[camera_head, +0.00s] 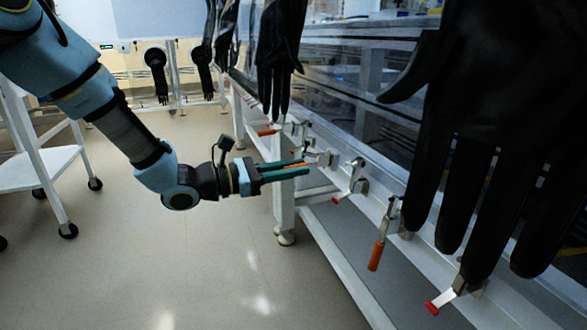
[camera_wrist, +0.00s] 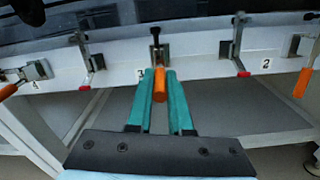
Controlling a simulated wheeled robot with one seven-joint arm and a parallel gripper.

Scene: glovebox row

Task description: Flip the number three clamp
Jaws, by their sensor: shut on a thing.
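My gripper (camera_head: 303,168) has its two green fingers shut on the orange handle of a clamp on the white rail. In the wrist view the handle (camera_wrist: 160,84) hangs down between the fingers (camera_wrist: 160,72), below its metal bracket and dark-tipped spindle. The label "3" (camera_wrist: 113,75) is on the rail just left of this clamp. In the head view the fingers partly hide the handle.
Red-tipped metal arms stand either side, left (camera_wrist: 85,86) and right (camera_wrist: 241,73). Other orange handles hang near labels 4 (camera_wrist: 8,91) and 2 (camera_wrist: 305,82). Black gloves (camera_head: 490,130) hang over the rail. A white cart (camera_head: 35,165) stands left; the floor between is clear.

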